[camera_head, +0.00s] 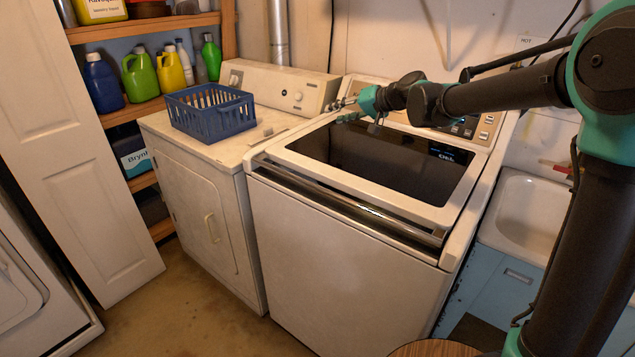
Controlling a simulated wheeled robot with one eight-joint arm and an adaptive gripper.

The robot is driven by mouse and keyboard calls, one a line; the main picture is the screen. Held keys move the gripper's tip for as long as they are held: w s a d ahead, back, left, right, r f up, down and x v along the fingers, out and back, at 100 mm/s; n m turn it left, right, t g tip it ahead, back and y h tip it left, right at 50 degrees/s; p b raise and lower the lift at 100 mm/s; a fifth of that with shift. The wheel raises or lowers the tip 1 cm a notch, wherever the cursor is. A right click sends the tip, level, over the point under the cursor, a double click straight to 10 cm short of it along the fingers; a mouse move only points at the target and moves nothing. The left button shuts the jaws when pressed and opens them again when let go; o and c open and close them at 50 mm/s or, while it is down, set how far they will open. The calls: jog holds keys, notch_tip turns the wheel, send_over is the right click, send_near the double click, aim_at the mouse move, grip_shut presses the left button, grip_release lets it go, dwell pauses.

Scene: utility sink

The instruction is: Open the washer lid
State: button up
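The washer (340,265) is a white top-loader in the middle of the head view. Its lid (445,213) has a pale frame around a dark glass panel and lies flat or nearly so over the top. A silver strip with a dark recess runs along the lid's front edge; I cannot tell if the lid is slightly raised there. My gripper (345,110) is above the lid's back left corner, near the control panel, pointing left. I see nothing held in it. Its fingers are too small to tell their opening, or whether they touch the washer.
A dryer (205,215) with a blue basket (212,122) on top stands left of the washer. A sink (530,215) is on the right. Shelves with bottles (140,75) stand behind at left, beside a white door (75,150). My arm crosses above the washer's back right.

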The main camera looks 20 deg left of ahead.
jog(key=s+a+f+n+g+h, duration=0.1)
jog(key=s+a+n+g+h, duration=0.3)
jog(key=s, duration=0.6)
notch_tip(320, 180, up, 6)
jog(key=n+t+h, duration=0.3)
jog(key=n+h, duration=0.4)
jog(key=h, duration=0.2)
send_over(317, 186)
jog(key=s, duration=0.4)
jog(key=x, duration=1.1)
jog(key=a+x, duration=0.1)
jog(key=x, duration=0.5)
jog(key=shift+f, duration=0.3)
jog(key=shift+c, duration=0.6)
grip_shut()
